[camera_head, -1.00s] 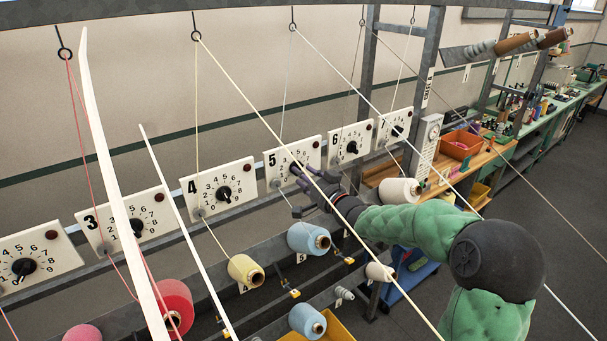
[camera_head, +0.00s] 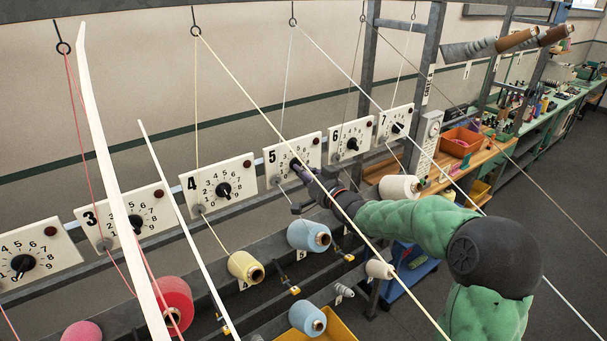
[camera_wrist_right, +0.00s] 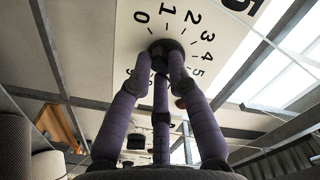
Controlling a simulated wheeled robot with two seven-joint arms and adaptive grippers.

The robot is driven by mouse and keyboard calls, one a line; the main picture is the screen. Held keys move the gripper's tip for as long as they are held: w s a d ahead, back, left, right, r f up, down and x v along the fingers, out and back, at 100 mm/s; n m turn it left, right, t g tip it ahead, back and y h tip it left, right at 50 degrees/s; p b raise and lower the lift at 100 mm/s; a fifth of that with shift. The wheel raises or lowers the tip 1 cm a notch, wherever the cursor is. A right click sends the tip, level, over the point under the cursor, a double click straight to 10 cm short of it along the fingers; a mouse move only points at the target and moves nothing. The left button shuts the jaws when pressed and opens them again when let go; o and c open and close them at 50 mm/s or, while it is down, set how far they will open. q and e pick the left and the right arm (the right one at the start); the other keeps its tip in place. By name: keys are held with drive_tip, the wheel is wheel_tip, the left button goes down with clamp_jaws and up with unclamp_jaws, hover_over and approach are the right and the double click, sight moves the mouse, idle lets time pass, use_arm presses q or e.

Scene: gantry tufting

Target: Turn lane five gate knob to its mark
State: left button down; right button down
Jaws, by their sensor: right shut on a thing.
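The lane five plate (camera_head: 282,153) is a white panel with a black 5, a numbered dial and a dark red button. Its dark knob (camera_wrist_right: 166,46) shows in the wrist view, ringed by the printed numbers. My right gripper (camera_head: 297,166) reaches the plate from the lower right. In the wrist view its purple-grey fingers (camera_wrist_right: 163,58) close around the knob. The fingers hide much of the knob and the lower dial, so I cannot tell where its pointer stands. My left gripper is not in view.
Similar plates stand either side, with lane four (camera_head: 221,187) on the left and lane six (camera_head: 350,143) on the right. Yarn strands cross in front of the row. Yarn cones, such as a blue one (camera_head: 303,236), sit on pegs below. An orange bin (camera_head: 461,141) is at the right.

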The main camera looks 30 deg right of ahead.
drive_tip(key=n+b, duration=0.5)
drive_tip(key=n, duration=0.5)
drive_tip(key=n+b, duration=0.6)
drive_tip(key=n, duration=0.4)
drive_tip(key=r+n+b, duration=0.1)
drive_tip(key=n+b, duration=0.5)
drive_tip(key=n, duration=0.4)
drive_tip(key=shift+d+n, duration=0.15)
drive_tip(key=shift+n, duration=0.25)
drive_tip(key=shift+r+n+b, duration=0.1)
drive_tip(key=shift+n+b, duration=0.9)
drive_tip(key=shift+n, duration=1.3)
drive_tip(key=c, duration=1.2)
unclamp_jaws()
drive_tip(key=shift+w, duration=0.1)
